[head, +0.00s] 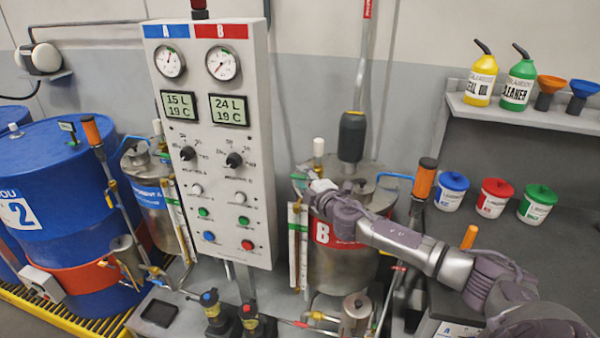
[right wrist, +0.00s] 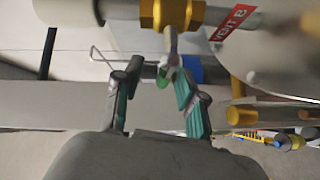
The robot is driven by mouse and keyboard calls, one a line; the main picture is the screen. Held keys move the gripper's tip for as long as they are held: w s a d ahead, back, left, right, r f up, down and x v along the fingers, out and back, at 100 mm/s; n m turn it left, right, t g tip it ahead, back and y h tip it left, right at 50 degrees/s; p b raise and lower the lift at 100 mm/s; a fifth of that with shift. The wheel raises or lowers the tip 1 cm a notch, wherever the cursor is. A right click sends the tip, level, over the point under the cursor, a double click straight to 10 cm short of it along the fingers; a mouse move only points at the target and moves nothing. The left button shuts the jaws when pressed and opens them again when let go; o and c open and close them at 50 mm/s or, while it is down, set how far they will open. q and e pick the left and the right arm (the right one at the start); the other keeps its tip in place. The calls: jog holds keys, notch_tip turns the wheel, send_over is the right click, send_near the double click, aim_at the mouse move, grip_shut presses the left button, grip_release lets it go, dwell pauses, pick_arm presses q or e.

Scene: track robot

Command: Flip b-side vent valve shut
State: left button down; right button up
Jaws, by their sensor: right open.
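Vessel B (head: 340,268), a steel tank with a red B label, stands right of the control panel. My right arm reaches in from the right, and its gripper (head: 322,192) is at the tank's upper left side. In the right wrist view the B-side vent valve (right wrist: 172,14) has a yellow body on a pipe beside a red "VENT B" tag (right wrist: 235,22). Its metal lever (right wrist: 171,42) points down the picture toward my right gripper (right wrist: 158,72). The gripper is open, with the lever's end at the fingertips; contact is unclear. The valve cannot be made out in the head view.
The control panel (head: 209,150) with gauges and knobs stands close left of the gripper. A dark-handled rod (head: 351,138) rises behind it. A blue drum (head: 55,190) is at far left. Bottles and tubs (head: 494,198) sit at right.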

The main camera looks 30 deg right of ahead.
jog(key=shift+w, duration=0.8)
grip_shut()
jog(key=shift+p, duration=0.45)
jog(key=p, duration=0.3)
jog(key=shift+n+g, duration=0.4)
jog(key=shift+f+p, duration=0.25)
jog(key=shift+p, duration=0.25)
jog(key=shift+d+f, duration=0.1)
